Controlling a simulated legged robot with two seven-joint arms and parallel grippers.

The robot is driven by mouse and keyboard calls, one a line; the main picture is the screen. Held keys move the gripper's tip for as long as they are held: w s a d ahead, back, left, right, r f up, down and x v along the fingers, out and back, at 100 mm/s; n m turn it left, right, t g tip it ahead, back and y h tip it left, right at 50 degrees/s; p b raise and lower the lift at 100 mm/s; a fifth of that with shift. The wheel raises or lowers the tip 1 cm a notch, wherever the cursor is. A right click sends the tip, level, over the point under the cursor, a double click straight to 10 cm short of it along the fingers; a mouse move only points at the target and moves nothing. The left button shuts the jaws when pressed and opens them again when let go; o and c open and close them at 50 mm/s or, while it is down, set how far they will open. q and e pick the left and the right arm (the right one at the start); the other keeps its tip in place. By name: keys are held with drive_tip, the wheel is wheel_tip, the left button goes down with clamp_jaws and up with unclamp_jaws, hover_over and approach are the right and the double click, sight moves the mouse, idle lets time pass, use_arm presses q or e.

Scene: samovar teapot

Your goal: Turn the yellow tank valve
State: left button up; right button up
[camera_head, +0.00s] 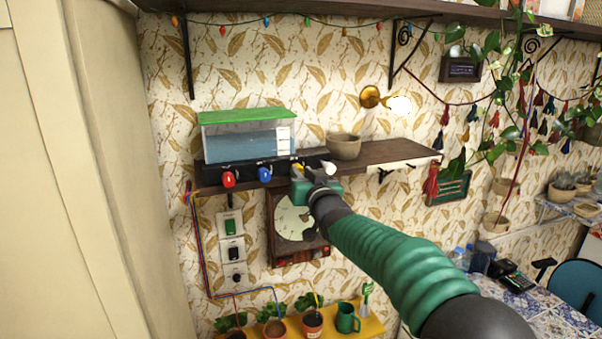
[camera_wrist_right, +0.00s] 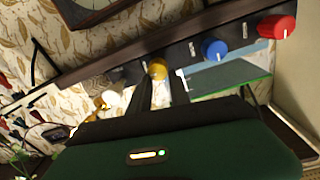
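The tank (camera_head: 245,138) has clear walls, blue water and a green lid. It stands on the wall shelf above a black valve strip (camera_head: 240,170). The yellow valve (camera_wrist_right: 157,69) is a round knob on this strip; in the head view it (camera_head: 297,168) is partly hidden by my right gripper. My right gripper (camera_head: 309,174) is right at the yellow valve. In the right wrist view its two dark fingers (camera_wrist_right: 161,90) stand apart with a gap between them, tips close to the knob. Contact cannot be made out. My left gripper is not in view.
A red valve (camera_head: 228,179) and a blue valve (camera_head: 265,174) sit left of the yellow one. A clay bowl (camera_head: 343,147) stands on the shelf (camera_head: 390,153). Switches (camera_head: 232,249) are on the wall below. Potted plants stand on a yellow shelf (camera_head: 370,327).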

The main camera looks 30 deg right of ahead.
drive_tip(key=shift+d, duration=0.2)
drive_tip(key=shift+c, duration=1.3)
drive_tip(key=shift+a, duration=0.25)
clamp_jaws()
